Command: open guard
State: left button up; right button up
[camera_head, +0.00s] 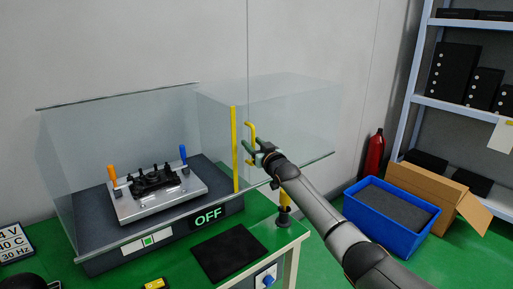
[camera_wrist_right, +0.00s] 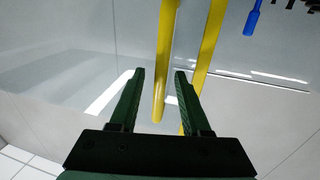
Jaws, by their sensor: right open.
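The guard is a clear panelled enclosure (camera_head: 290,100) around a dark machine base. A yellow strip (camera_head: 235,165) runs down one upright edge, and a yellow bar handle (camera_head: 251,131) stands just right of it. My right gripper (camera_head: 250,148) is at the lower part of the handle. In the wrist view, its dark green fingers (camera_wrist_right: 159,74) are apart, with the handle (camera_wrist_right: 165,40) between them in the picture; I cannot tell whether they touch it. The yellow strip (camera_wrist_right: 204,55) passes behind the right finger. My left gripper is not in view.
Inside the enclosure is a metal fixture (camera_head: 150,205) with orange and blue handled tools. The base display reads OFF (camera_head: 208,217). A black mat (camera_head: 229,252) lies on the green table. On the floor at right are a blue bin (camera_head: 385,225), a cardboard box (camera_head: 430,185) and a fire extinguisher (camera_head: 374,155).

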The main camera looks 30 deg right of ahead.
jog(key=s+a, duration=0.1)
jog(key=s, duration=1.1)
jog(key=shift+s+a, duration=0.2)
jog(key=shift+a, duration=0.05)
